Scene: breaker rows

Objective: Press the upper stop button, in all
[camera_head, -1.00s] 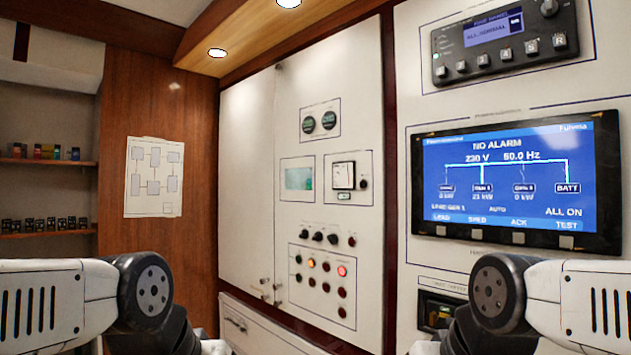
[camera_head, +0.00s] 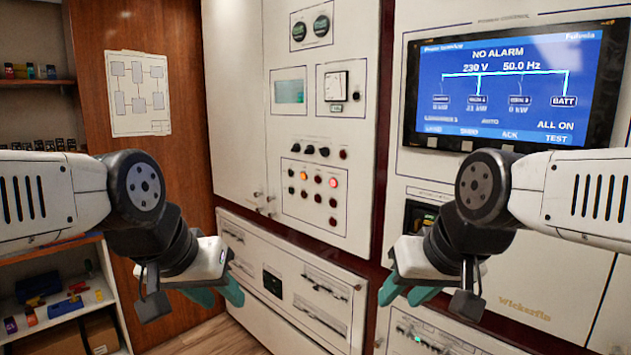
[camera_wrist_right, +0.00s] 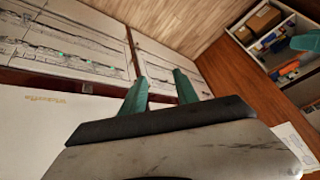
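A white cabinet door carries a button panel (camera_head: 312,212) in the head view, with rows of small round buttons and lamps. An orange one (camera_head: 304,175) and a red one (camera_head: 333,182) are lit; several others are dark red. I cannot read which is a stop button. My left gripper (camera_head: 218,294) is low, left of this panel, with its teal fingers apart and empty. My right gripper (camera_head: 407,292) is low, right of the panel, in front of the cabinets. Its fingers are apart and empty in the right wrist view (camera_wrist_right: 161,88). Neither gripper touches a button.
A blue display (camera_head: 505,88) is on the right wall. A lower cabinet (camera_head: 290,283) with slotted strips stands below the button panel. Breaker strips (camera_head: 425,340) show at the lower right. Shelves (camera_head: 70,318) with small items are at the left. Wooden floor shows at the bottom.

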